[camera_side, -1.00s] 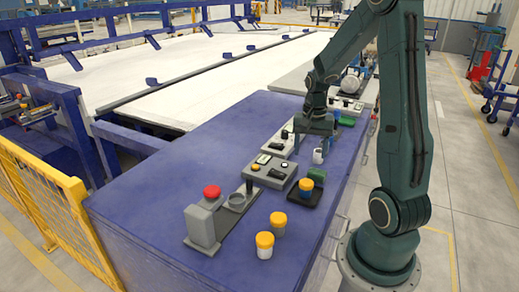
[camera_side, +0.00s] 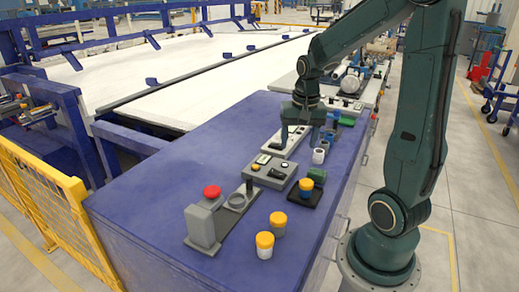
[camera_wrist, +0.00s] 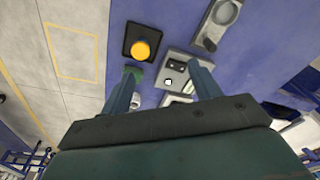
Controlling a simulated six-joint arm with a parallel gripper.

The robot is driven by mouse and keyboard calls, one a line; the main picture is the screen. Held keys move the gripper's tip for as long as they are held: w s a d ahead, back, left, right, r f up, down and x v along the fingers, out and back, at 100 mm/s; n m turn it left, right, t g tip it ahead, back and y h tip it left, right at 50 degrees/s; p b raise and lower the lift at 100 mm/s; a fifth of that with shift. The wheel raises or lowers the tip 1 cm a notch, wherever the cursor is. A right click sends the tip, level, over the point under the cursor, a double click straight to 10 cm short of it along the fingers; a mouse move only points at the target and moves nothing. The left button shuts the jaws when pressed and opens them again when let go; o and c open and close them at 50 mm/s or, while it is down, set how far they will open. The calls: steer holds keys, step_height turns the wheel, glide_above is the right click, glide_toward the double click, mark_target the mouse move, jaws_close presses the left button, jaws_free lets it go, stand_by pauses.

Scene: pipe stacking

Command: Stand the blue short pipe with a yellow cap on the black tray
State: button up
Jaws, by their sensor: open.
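The blue short pipe (camera_side: 305,194) with its yellow cap (camera_side: 306,184) stands upright on the black tray (camera_side: 318,200) in the side view. In the wrist view the yellow cap (camera_wrist: 142,48) is seen from above over the black tray (camera_wrist: 128,28), and the cap hides most of the pipe. My gripper (camera_side: 300,140) is open and empty. It is behind and above the tray, apart from the pipe. In the wrist view my gripper's spread fingers (camera_wrist: 163,72) have nothing between them.
A white pipe (camera_side: 318,157) and a green block (camera_side: 317,174) stand behind the tray. A grey button box (camera_side: 269,172) is left of it. Two yellow-capped pipes, one grey (camera_side: 278,229) and one white (camera_side: 264,251), stand in front. A red-button fixture (camera_side: 204,224) is at front left.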

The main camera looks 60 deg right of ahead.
steer(key=s+a+r+n+t, duration=0.1)
steer(key=s+a+r+n, duration=0.1)
steer(key=a, duration=0.4)
steer(key=s+a+r+n+t, duration=0.2)
steer(key=s+a+r+n, duration=0.1)
steer(key=a+r+n, duration=0.1)
steer(key=s+a+r+n+t, duration=0.1)
steer(key=s+a+r+n, duration=0.2)
steer(key=a, duration=0.5)
steer(key=r+n, duration=0.1)
steer(key=n, duration=0.1)
steer(key=shift+s+a+n+t+y, duration=0.2)
steer(key=shift+s+n+t+y, duration=0.05)
steer(key=shift+n+t+y, duration=0.05)
